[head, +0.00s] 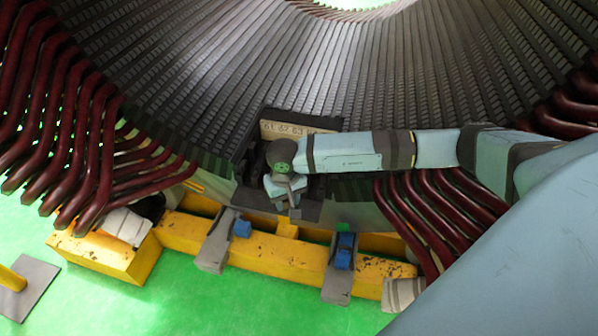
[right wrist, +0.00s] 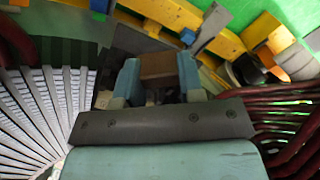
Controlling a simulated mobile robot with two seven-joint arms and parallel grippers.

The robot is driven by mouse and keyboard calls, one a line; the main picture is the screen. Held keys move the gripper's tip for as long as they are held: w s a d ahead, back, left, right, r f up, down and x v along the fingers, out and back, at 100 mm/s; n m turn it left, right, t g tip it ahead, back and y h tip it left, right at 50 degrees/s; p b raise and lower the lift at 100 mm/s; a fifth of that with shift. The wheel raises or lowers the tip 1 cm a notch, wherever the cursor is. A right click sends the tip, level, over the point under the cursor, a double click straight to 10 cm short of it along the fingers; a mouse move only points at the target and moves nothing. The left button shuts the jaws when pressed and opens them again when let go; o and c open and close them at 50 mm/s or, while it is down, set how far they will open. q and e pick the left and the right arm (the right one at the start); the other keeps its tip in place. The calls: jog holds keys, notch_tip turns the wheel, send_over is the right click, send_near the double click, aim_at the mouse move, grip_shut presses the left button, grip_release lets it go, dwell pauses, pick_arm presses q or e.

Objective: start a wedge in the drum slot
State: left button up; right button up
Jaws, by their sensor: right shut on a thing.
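The drum (head: 390,75) fills the top of the head view, its dark ribbed wall lined with many narrow slots. My right arm reaches in from the right, and my right gripper (head: 284,190) is at the drum's lower edge, below a numbered plate (head: 285,129). In the right wrist view, my right gripper (right wrist: 158,78) has its two light blue fingers shut on a brown block, which I take to be the wedge (right wrist: 158,67). The wedge cannot be made out in the head view. I cannot tell whether it touches a slot. My left gripper is not in view.
Dark red coil ends stick out at left (head: 75,130) and right (head: 440,205) of the gripper. A yellow beam (head: 190,236) with grey brackets (head: 215,245) and blue blocks runs below. The green floor (head: 200,300) is open in front. A dark holder (head: 310,203) surrounds the gripper closely.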

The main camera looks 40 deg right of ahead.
pick_arm(q)
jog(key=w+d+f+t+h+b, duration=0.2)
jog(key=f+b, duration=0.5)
jog(key=b, duration=1.6)
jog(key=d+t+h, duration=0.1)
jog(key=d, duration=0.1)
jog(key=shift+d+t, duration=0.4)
pick_arm(e)
jog(key=w+d+f+m, duration=0.7)
jog(key=w+d+f, duration=0.8)
jog(key=w, duration=0.3)
jog(key=shift+w+d+f+m, duration=0.3)
jog(key=shift+w+f+m, duration=0.1)
jog(key=shift+f, duration=0.1)
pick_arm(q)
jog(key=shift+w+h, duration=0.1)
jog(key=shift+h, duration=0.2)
pick_arm(e)
jog(key=shift+f, duration=0.1)
notch_tip(320, 180, down, 6)
jog(key=b, duration=0.4)
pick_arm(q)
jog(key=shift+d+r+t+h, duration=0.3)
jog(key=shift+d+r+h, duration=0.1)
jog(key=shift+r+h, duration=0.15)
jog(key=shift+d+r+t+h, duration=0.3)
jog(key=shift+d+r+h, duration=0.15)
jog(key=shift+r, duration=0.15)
pick_arm(e)
jog(key=shift+f, duration=0.2)
